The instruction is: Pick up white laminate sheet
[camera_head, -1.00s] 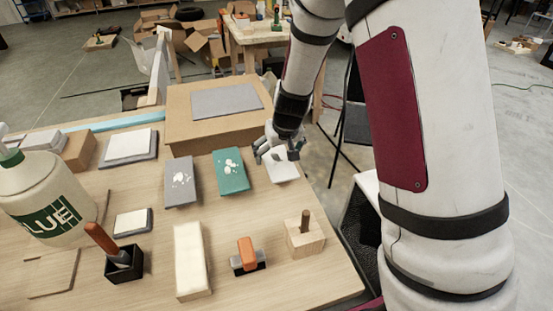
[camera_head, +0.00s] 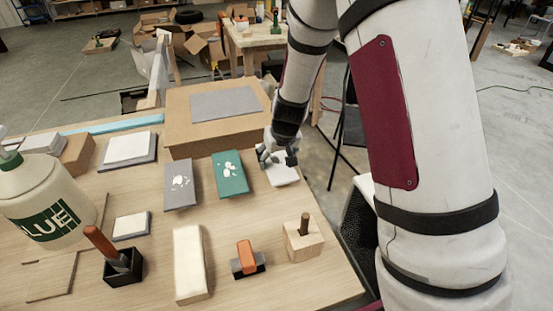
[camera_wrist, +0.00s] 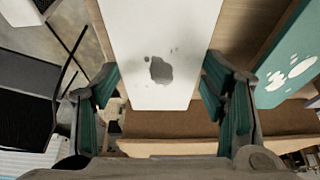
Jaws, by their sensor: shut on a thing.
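The white laminate sheet (camera_head: 284,176) is at the right edge of the wooden table, right of the teal sheet. My gripper (camera_head: 277,158) is at its far end. In the wrist view the white sheet (camera_wrist: 158,28) has a grey blotch and lies between the green-padded fingers of my gripper (camera_wrist: 160,92), one along each side. The gripper is shut on it. Whether the sheet is clear of the table is hard to tell.
The teal sheet (camera_head: 230,174) and a grey sheet (camera_head: 179,186) lie to the left. A cardboard box (camera_head: 222,130) stands behind. A wooden block with a peg (camera_head: 303,240), an orange-handled tool (camera_head: 246,258) and a glue bottle (camera_head: 42,205) are nearer the front.

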